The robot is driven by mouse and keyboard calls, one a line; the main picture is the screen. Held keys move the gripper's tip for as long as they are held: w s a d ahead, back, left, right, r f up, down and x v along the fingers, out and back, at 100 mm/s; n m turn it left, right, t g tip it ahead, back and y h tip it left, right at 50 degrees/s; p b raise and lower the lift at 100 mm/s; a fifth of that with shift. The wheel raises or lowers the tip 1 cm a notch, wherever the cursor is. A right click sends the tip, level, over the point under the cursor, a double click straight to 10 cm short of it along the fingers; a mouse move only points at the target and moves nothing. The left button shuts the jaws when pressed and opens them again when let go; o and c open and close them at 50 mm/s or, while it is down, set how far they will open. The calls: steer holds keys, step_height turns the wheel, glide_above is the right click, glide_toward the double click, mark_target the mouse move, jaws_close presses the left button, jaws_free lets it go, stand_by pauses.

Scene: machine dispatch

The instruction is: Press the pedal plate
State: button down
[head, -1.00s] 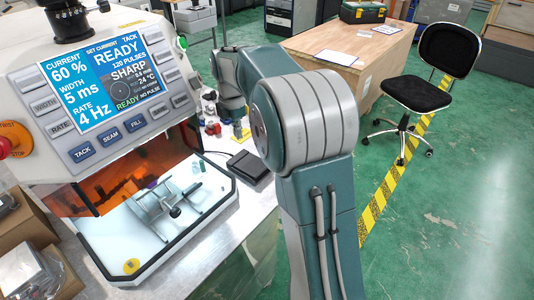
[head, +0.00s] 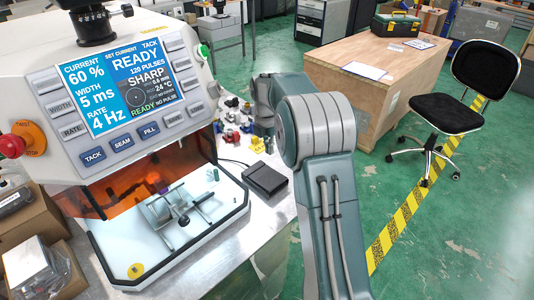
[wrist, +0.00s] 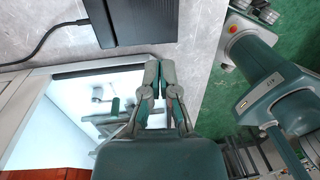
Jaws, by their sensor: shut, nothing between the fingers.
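The pedal plate is a flat black box (head: 265,179) with a cable, lying on the metal bench top to the right of the machine's open tray. In the wrist view, the pedal plate (wrist: 145,20) is at the top edge and partly cut off. My gripper (wrist: 161,66) shows in the wrist view with its fingers shut and empty. Its fingertips appear just below the pedal's near edge in that picture; their height above the bench is hard to tell. In the head view my gripper is hidden behind my arm.
The machine with its lit screen (head: 121,86) stands on the left, and its white tray (head: 215,226) holds a metal fixture (head: 172,210). Small coloured parts (head: 235,118) lie behind the pedal. A wooden crate table (head: 371,93) and black chair (head: 446,112) stand farther right.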

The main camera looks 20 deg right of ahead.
mark_target(272, 182)
steer(key=f, duration=0.7)
steer(key=s+f, duration=0.1)
steer(key=f, duration=0.2)
steer(key=shift+f, duration=0.15)
steer(key=shift+d+f, duration=0.1)
steer(key=shift+f, duration=0.2)
steer(key=shift+d+f, duration=0.15)
steer(key=shift+d, duration=0.15)
steer(key=shift+s+a+f, duration=0.1)
steer(key=shift+s+f, duration=0.3)
steer(key=shift+f, duration=0.5)
steer(key=shift+a, duration=0.1)
